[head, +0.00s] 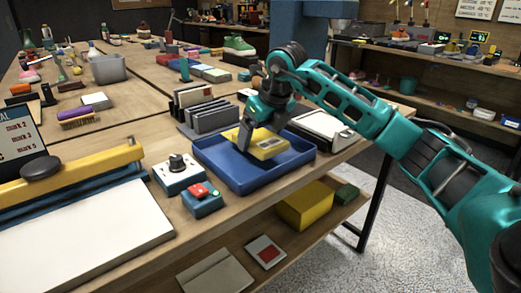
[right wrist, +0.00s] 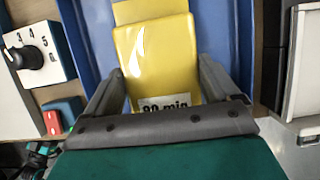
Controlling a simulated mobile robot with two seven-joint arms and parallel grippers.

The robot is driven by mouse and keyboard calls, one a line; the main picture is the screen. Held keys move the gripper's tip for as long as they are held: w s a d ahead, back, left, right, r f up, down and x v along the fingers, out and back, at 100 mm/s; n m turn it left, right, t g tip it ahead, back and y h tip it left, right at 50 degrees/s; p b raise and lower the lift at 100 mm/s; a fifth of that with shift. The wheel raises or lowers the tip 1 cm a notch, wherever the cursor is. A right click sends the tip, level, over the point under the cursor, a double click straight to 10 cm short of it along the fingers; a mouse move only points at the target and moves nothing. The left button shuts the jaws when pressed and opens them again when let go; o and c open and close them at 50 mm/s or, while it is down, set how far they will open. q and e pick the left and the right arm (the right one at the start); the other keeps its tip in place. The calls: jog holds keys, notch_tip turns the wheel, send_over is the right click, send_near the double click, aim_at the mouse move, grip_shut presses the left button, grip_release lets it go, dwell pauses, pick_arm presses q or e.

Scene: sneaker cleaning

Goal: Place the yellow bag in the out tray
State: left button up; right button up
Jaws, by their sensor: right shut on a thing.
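The yellow bag (head: 268,146) is between the fingers of my right gripper (head: 260,130), over the blue tray (head: 216,171). In the right wrist view the bag (right wrist: 158,60) lies between both fingers, with a white label reading "90 min" at its near end. My right gripper is shut on it. The bag shows within the tray's outline. I cannot tell whether it touches the tray floor. The blue tray also shows in the right wrist view (right wrist: 222,35). My left gripper is not in view.
A dial box (head: 177,176) and a blue box with a red button (head: 202,199) stand left of the tray. A grey file rack (head: 212,117) stands behind it. A white-topped device (head: 322,128) is to the right. A yellow box (head: 305,205) is on the lower shelf.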

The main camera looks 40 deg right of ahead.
aim_at(263, 139)
jog(key=shift+f+b, duration=0.3)
jog(key=shift+f, duration=1.5)
jog(key=shift+f, duration=0.15)
jog(key=o, duration=0.9)
jog(key=shift+s+r, duration=0.1)
jog(key=shift+r, duration=0.4)
jog(key=p+v, duration=0.2)
jog(key=v, duration=0.9)
jog(key=shift+r, duration=0.2)
